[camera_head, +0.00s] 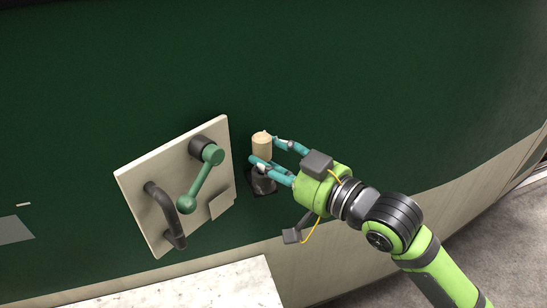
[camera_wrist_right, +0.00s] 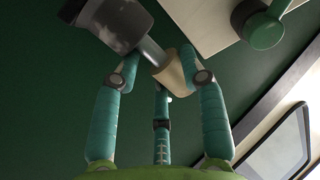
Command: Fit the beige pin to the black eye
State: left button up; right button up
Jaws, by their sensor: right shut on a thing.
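The beige pin (camera_head: 262,142) stands out from the green wall just above the black eye (camera_head: 263,183). My right gripper (camera_head: 264,151) is shut on the pin, with teal fingers on both sides of its beige head. In the right wrist view the beige head (camera_wrist_right: 174,76) is between the fingertips (camera_wrist_right: 160,66). A grey shaft (camera_wrist_right: 151,51) runs from it to the dark, worn eye (camera_wrist_right: 115,22). The shaft's end meets the eye there, but I cannot tell how deep it sits. My left gripper is in neither view.
A pale plate (camera_head: 140,188) with a green lever (camera_head: 203,180) and a dark curved handle (camera_head: 160,203) is on the wall left of the eye. A pale ledge (camera_head: 225,287) is below. The wall to the upper right is clear.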

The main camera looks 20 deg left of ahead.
jog(key=shift+f, duration=0.4)
jog(key=o, duration=1.3)
jog(key=shift+f, duration=0.2)
jog(key=v, duration=1.2)
jog(key=shift+r, duration=0.35)
